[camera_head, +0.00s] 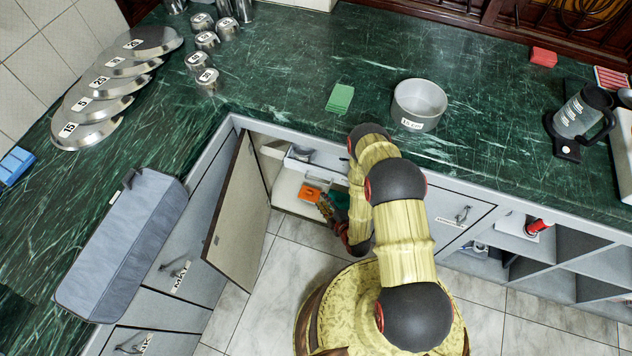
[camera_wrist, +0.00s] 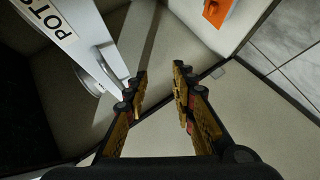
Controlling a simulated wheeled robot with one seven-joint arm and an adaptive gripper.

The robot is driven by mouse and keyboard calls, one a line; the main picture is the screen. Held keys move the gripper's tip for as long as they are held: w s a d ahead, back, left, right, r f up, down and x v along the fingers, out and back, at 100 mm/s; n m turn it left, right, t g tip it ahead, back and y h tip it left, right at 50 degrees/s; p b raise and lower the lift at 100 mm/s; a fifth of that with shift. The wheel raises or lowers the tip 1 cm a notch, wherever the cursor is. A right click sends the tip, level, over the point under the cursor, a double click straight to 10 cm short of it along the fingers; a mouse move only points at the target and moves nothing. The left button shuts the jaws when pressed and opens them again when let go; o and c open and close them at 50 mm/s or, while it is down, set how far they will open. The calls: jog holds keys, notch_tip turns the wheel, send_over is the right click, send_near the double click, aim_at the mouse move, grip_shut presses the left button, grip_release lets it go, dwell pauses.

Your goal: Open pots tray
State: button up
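The pots tray (camera_wrist: 92,18) has a white front with a "POTS" label and a curved metal handle (camera_wrist: 108,68), at the upper left of the wrist view. My gripper (camera_wrist: 161,79) is open, with its two fingers apart and nothing held between them. The handle lies just left of the left finger; I cannot tell whether they touch. In the head view my gripper (camera_head: 325,207) is low inside the open cabinet, partly hidden by my arm. A white tray (camera_head: 318,159) shows above it there, its label not readable.
The cabinet door (camera_head: 240,210) stands open at the left of the opening. An orange item (camera_head: 309,193) lies inside the cabinet. A grey pot (camera_head: 419,104) and green sponge (camera_head: 340,98) sit on the green counter (camera_head: 290,60). Tiled floor (camera_head: 245,300) lies below.

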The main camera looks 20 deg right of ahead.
aim_at(316, 181)
notch_tip(316, 181, up, 5)
jog(key=n+t, duration=0.3)
jog(key=shift+b+x, duration=1.5)
jog(key=shift+x, duration=2.55)
jog(key=shift+r, duration=0.25)
jog(key=shift+c, duration=1)
jog(key=c, duration=0.4)
jog(key=shift+d, duration=0.1)
grip_shut()
